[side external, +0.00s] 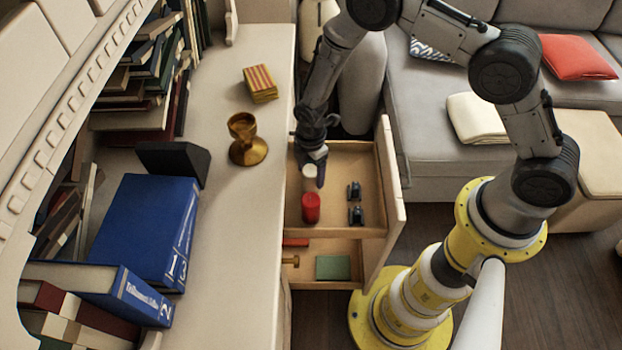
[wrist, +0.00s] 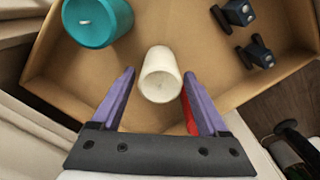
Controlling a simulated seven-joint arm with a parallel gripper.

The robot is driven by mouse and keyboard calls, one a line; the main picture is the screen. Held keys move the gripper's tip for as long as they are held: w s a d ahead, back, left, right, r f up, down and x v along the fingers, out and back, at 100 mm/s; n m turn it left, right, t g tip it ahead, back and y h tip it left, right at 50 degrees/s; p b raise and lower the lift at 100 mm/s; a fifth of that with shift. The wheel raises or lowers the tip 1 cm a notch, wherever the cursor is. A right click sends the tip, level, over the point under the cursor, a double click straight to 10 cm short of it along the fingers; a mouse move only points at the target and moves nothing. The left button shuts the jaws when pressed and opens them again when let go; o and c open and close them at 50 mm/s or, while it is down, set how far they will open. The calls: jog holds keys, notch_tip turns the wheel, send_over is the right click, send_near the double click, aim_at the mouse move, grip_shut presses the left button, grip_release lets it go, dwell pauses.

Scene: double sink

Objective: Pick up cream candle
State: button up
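The cream candle (wrist: 158,76) stands in the open wooden drawer, and in the wrist view it shows just ahead of and between my two purple fingertips. In the side view only part of the cream candle (side external: 310,180) shows beside a finger. My gripper (wrist: 156,84) is open, with a gap on both sides of the candle. In the side view my gripper (side external: 314,165) reaches down into the drawer. A red candle (side external: 311,208) stands close to the cream one; in the wrist view it is mostly hidden behind the right finger.
A teal lidded pot (wrist: 97,22) stands in the drawer near the candle. Two small dark objects (side external: 354,190) lie to the right. The drawer's front wall (side external: 391,180) bounds the space. A brass goblet (side external: 247,140) stands on the desk (side external: 225,215) beside it.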

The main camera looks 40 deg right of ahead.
grip_shut()
jog(key=shift+r, duration=0.2)
